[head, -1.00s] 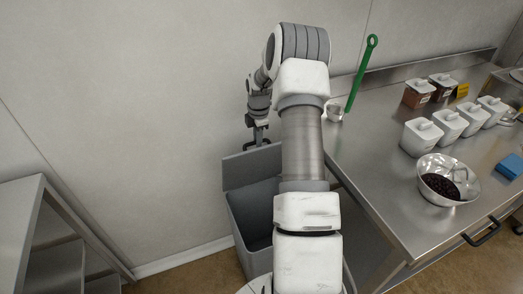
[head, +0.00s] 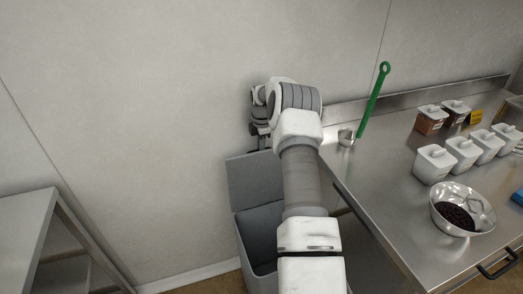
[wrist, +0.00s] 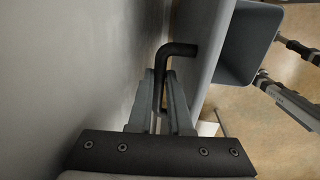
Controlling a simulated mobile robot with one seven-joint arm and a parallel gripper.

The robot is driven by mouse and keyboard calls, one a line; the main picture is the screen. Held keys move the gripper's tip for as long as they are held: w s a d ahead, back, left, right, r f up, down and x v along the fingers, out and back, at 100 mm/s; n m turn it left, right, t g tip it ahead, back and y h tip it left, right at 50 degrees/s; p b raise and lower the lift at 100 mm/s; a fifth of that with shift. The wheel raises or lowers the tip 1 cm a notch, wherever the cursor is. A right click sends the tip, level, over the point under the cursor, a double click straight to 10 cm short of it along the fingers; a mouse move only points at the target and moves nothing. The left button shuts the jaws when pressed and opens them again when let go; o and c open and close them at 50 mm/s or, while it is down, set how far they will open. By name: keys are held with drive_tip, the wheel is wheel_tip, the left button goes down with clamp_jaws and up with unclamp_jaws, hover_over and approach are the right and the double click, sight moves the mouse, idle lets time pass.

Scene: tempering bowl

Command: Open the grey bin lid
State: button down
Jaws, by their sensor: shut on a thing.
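The grey bin (head: 240,246) stands on the floor against the wall, left of the steel counter. Its grey lid (head: 252,182) is raised and steeply upright at the wall side, and the bin's opening shows below it. In the wrist view, the lid (wrist: 203,65) is seen nearly edge-on beside the wall, with the bin (wrist: 246,42) to its right. A black bent handle (wrist: 180,49) is on the lid. My gripper (wrist: 164,78) is shut on this handle. In the head view, my arm hides the fingers and handle.
The steel counter (head: 375,190) stands right of the bin, bearing white tubs (head: 434,163), a metal bowl of dark pieces (head: 460,210), a small metal cup (head: 346,138) and a green-handled tool (head: 374,98). A steel shelf unit (head: 40,225) is at left. The wall is close behind the lid.

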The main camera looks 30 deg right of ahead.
drive_tip(key=shift+a+f, duration=0.15)
drive_tip(key=shift+f, duration=0.05)
drive_tip(key=c, duration=0.8)
unclamp_jaws()
drive_tip(key=shift+r, duration=0.1)
drive_tip(key=shift+c, duration=0.2)
drive_tip(key=shift+r, duration=0.15)
wheel_tip(320, 180, up, 17)
drive_tip(key=s+p, duration=0.1)
drive_tip(key=shift+s, duration=0.1)
